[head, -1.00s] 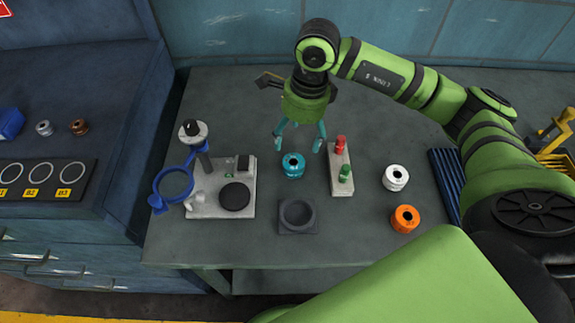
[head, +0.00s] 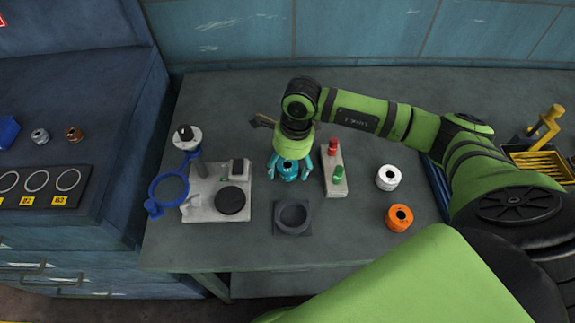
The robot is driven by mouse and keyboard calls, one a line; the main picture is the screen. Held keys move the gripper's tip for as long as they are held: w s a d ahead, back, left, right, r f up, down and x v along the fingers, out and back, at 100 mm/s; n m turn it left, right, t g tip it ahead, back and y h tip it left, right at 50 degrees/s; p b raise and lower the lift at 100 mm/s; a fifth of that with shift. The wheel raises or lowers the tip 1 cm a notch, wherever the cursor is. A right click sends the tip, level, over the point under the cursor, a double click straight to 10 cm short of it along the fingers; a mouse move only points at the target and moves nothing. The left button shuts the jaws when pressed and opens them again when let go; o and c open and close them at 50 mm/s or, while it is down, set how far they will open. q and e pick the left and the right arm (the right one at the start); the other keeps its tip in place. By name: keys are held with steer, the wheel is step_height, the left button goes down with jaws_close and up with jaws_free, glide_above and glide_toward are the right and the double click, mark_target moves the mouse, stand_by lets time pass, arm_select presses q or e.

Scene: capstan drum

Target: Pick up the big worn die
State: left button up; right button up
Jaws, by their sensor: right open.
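My right gripper (head: 289,174) comes down over a teal ring-shaped die (head: 290,171) on the grey table. Its teal fingers stand open on either side of the die. Whether they touch it I cannot tell, and the gripper partly covers the die. A white die (head: 387,177) and an orange die (head: 399,217) stand apart to the right, each with a dark centre hole. Which die is the worn one I cannot tell from wear marks. My left gripper is not in view.
A block with red and green knobs (head: 334,188) stands close right of the gripper. A dark square holder (head: 292,217) lies in front. A pale stand with a blue-rimmed magnifier (head: 206,205) is to the left. A silver die (head: 40,136) and a copper die (head: 74,134) sit on the left bench.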

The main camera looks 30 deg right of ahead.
jaws_close()
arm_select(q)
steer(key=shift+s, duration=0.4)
arm_select(e)
steer(key=shift+r, duration=0.1)
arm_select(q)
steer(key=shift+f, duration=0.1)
